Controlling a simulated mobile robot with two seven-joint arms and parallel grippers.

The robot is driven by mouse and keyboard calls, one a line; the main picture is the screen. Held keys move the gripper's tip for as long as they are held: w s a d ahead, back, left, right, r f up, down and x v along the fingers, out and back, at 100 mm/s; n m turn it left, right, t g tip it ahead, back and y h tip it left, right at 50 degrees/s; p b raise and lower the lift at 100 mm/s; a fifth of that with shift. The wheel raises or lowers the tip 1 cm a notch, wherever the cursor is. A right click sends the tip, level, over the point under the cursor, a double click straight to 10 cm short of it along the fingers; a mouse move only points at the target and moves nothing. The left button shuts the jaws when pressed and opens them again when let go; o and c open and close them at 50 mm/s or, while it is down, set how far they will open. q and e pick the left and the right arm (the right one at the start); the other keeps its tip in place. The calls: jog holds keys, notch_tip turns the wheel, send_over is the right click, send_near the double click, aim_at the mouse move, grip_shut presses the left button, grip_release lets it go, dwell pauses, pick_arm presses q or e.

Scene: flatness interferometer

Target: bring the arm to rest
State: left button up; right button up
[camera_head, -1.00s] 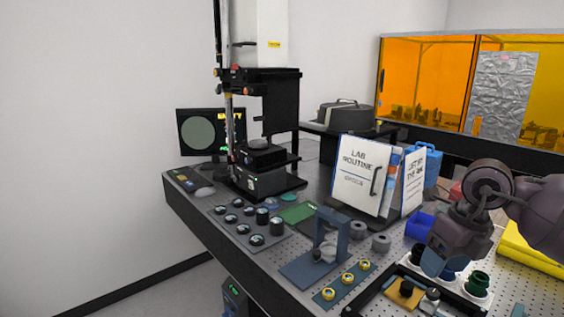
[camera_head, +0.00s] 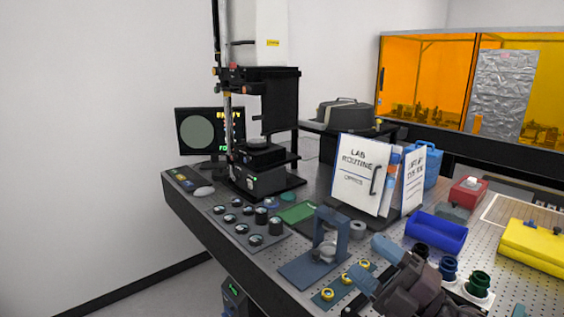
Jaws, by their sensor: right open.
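My right gripper (camera_head: 370,263) is low at the right of centre in the head view, over the front part of the optical table (camera_head: 265,268). Its dark body comes in from the bottom edge, and its two blue-grey fingers point left and are spread apart. Nothing shows between them. The fingers are in front of a strip with yellow-ringed optics (camera_head: 327,294), and the gripper hides part of the black tray behind it. I cannot tell its height above the table. My left gripper is not in view.
A blue stand (camera_head: 325,232) is left of the gripper. A blue bin (camera_head: 436,232), a green-ringed mount (camera_head: 479,284) and a yellow case (camera_head: 535,246) are to its right. A white lab routine board (camera_head: 361,177) stands behind. The interferometer (camera_head: 264,165) is further left.

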jog(key=s+d+f+m+t+h, duration=0.25)
jog(key=d+f+m+h, duration=1)
jog(key=m+h, duration=0.65)
jog(key=s+f+m+g+y, duration=0.1)
jog(key=s+f+m+g, duration=0.2)
jog(key=s+f+g, duration=0.55)
jog(key=s+f+m+g, duration=0.3)
jog(key=s+f+g, duration=0.25)
jog(key=s, duration=0.65)
jog(key=w+f+t+b, duration=0.3)
jog(key=f+t+b, duration=0.1)
jog(key=f, duration=0.7)
jog(key=w+f+t+b, duration=0.3)
jog(key=f+b, duration=0.3)
jog(key=f, duration=0.5)
jog(key=shift+w+d+f+n+t+y, duration=0.15)
jog(key=shift+d+n+t+y, duration=0.2)
jog(key=shift+t, duration=0.3)
